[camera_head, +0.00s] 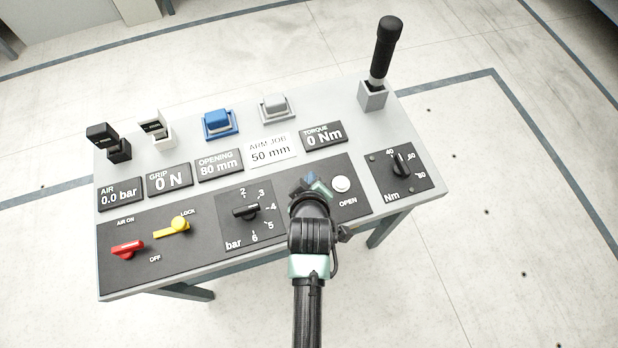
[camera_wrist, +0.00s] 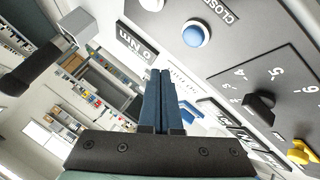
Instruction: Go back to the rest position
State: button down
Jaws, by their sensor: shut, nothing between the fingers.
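My gripper (camera_head: 314,184) is over the front right part of a sloped grey control console (camera_head: 200,281), between the bar dial (camera_head: 246,211) and the white OPEN button (camera_head: 341,184). In the wrist view its two dark blue fingers (camera_wrist: 160,72) lie side by side, shut with nothing between them. The wrist view also shows a round blue button (camera_wrist: 195,34) beside a label reading CLOSE. The fingertips appear clear of that button. My arm reaches in from the bottom of the head view and hides part of the console's front edge.
A tall black-handled lever (camera_head: 385,52) stands at the back right. A red lever (camera_head: 127,249) and a yellow lever (camera_head: 174,227) are at the left. A blue block (camera_head: 219,123) and a grey block (camera_head: 275,107) sit along the back. Open floor (camera_head: 500,220) lies right of the console.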

jog(key=w+r+m+t, duration=0.1)
jog(key=w+r+t, duration=0.2)
jog(key=r, duration=1)
jog(key=w+r+m+t, duration=0.2)
jog(key=w+r+t, duration=0.15)
jog(key=r, duration=0.85)
jog(key=w+r+m+t, duration=0.1)
jog(key=w+r+t, duration=0.25)
jog(key=r, duration=0.95)
jog(key=s+r+m+t, duration=0.1)
jog(key=s+r, duration=0.4)
jog(key=r, duration=0.5)
jog(key=s+r+m+t, duration=0.2)
jog(key=s+r+t, duration=0.2)
jog(key=r, duration=0.6)
jog(key=s+r+m+t, duration=0.2)
jog(key=s+r, duration=0.5)
jog(key=r, duration=0.4)
jog(key=shift+t, duration=0.6)
